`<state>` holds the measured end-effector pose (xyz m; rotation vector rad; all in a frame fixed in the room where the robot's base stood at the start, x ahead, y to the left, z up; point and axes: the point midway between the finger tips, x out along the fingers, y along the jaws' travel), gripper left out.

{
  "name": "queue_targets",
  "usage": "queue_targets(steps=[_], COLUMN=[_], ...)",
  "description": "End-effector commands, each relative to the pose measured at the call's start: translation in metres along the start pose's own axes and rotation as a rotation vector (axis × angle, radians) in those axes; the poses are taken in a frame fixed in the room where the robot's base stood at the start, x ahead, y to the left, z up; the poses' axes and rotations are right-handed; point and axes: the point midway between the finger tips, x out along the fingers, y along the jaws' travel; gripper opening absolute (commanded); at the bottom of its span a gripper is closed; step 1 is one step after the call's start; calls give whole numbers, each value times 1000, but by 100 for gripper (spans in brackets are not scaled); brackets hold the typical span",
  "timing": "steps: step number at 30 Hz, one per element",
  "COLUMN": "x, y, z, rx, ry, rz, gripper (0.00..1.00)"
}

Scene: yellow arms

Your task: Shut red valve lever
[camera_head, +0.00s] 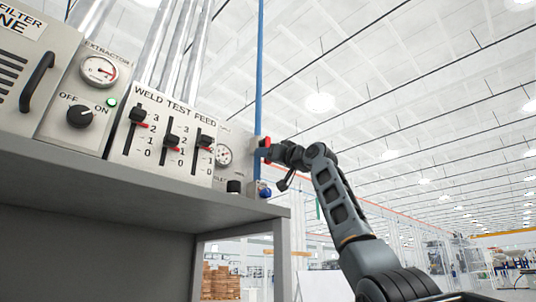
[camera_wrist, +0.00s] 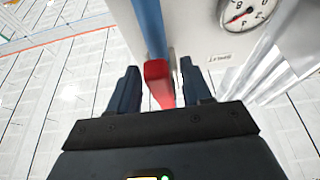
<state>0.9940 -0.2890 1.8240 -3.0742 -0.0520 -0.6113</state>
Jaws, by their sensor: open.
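The red valve lever (camera_head: 266,149) sits on a vertical blue pipe (camera_head: 260,75) at the right end of the panel row. In the head view my gripper (camera_head: 275,153) is right at the lever and partly hides it. In the wrist view the red lever (camera_wrist: 158,82) lies between the two dark fingers of my gripper (camera_wrist: 160,88). The fingers are open, with a gap visible on each side of the lever. The lever's far end and its joint to the pipe are partly hidden.
A panel with black sliders (camera_head: 172,140) and a gauge (camera_head: 223,155) stand left of the pipe on a grey bench (camera_head: 150,185). A blue knob (camera_head: 265,192) is low on the pipe, under my gripper. The space to the right is open.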

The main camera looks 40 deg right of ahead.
Motion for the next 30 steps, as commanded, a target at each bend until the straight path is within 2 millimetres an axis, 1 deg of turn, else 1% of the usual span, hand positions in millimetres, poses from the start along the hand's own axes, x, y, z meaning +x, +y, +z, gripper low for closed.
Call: queue_targets(steps=[4,19,30], x=[0,0,-1], y=[0,0,0], z=[0,0,0], rx=[0,0,1], ry=[0,0,0], rz=[0,0,0], gripper=[48,0,0])
